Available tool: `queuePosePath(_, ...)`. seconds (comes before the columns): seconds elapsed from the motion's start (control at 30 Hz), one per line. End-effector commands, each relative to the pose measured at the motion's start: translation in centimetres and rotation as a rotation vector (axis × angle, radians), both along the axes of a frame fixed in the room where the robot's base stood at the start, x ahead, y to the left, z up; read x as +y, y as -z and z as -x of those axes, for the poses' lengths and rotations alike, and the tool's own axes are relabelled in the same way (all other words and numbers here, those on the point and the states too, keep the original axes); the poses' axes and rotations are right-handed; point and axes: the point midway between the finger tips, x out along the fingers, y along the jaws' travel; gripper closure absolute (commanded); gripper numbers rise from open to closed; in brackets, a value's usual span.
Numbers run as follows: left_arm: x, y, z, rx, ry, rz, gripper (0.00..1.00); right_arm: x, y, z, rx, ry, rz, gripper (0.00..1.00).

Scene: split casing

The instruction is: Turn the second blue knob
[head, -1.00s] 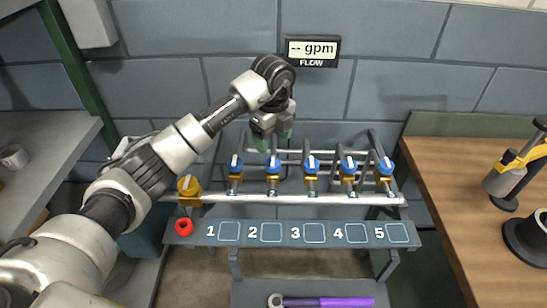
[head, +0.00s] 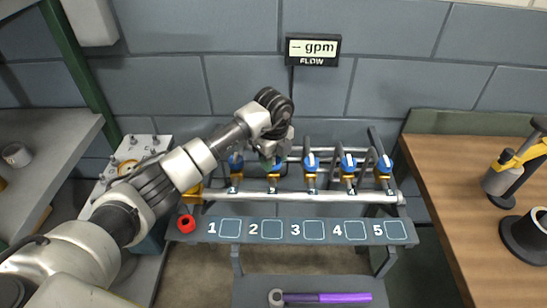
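A row of blue knobs on gold valves runs along a pipe rack, above a panel (head: 300,230) numbered 1 to 5. The second blue knob (head: 274,166), above number 2, is mostly covered by my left gripper (head: 272,158). The gripper points down at this knob from above and behind. Its fingertips are largely hidden, so I cannot tell whether they touch or grip the knob. The third knob (head: 311,161) is clear to the right. My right gripper is out of view.
The fourth (head: 348,163) and fifth (head: 385,164) knobs stand farther right among bent pipes. A yellow valve (head: 193,194) is partly hidden by my arm. A flow display (head: 313,50) reads "-- gpm". A purple-handled wrench (head: 320,298) lies below.

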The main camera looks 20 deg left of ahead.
Motion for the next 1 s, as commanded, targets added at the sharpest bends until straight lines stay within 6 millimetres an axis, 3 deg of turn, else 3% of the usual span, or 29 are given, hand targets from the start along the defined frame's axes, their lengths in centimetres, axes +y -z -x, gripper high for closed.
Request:
queuePosePath(0.03, 0.0, 0.0, 0.0, -0.001, 0.0, 0.0, 0.65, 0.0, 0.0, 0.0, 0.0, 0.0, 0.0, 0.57)
queuePosePath(0.13, 0.0, 0.0, 0.0, -0.001, 0.0, 0.0, 0.8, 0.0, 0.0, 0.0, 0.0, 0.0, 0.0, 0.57)
queuePosePath(0.57, 0.1, 0.0, -0.1, -0.002, 0.1, -0.001, 0.8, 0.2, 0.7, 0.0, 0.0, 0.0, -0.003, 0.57)
queuePosePath(1.0, 0.1, 0.1, -0.1, -0.004, 0.479, -0.001, 0.8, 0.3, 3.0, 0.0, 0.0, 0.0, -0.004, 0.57)
